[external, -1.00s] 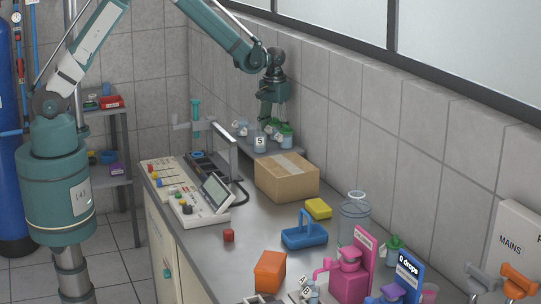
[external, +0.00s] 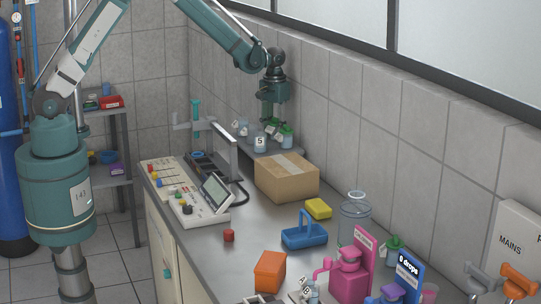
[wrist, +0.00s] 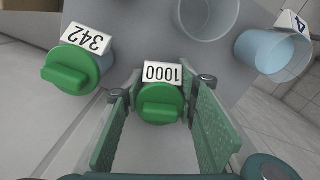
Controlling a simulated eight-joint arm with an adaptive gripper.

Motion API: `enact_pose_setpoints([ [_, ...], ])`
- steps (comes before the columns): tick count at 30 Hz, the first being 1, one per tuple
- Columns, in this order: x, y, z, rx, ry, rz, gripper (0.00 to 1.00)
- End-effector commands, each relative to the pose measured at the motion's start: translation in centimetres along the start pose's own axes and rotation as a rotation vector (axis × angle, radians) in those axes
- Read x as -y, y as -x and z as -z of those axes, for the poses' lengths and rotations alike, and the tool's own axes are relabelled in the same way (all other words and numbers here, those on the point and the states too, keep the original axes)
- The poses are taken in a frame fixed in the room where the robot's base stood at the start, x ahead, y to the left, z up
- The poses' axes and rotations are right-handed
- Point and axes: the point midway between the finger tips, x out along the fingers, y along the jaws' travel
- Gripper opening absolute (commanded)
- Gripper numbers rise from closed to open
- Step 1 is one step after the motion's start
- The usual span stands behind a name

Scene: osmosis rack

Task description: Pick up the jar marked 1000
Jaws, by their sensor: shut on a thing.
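The jar marked 1000 (wrist: 160,103) has a green lid and a white label. In the wrist view it stands between the two green fingers of my gripper (wrist: 162,92), which is shut on it. A similar green-lidded jar marked 342 (wrist: 70,70) is to its left, outside the fingers. In the external view my gripper (external: 270,125) points down among the jars on the shelf at the back. The label 1000 cannot be read there, and the fingers partly hide the held jar.
An open cup marked 5 (external: 260,143) stands close by. A cardboard box (external: 287,177) stands in front of the shelf (external: 292,152). The tiled wall is close behind.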

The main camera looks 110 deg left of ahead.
Motion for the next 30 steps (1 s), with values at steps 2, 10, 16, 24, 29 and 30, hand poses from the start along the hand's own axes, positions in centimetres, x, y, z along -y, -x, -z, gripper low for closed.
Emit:
enact_pose_setpoints([
  [2,0.0,0.1,0.0,0.0,0.0,0.0,0.18],
  [10,0.0,1.4,0.0,0.0,0.0,0.0,0.18],
  [16,0.0,3.8,0.0,0.0,0.0,0.0,0.18],
  [24,0.0,9.2,-0.1,0.0,0.0,0.0,0.18],
  [29,0.0,13.3,0.0,0.0,0.0,0.0,0.18],
  [30,0.0,14.3,0.0,0.0,0.0,0.0,0.18],
])
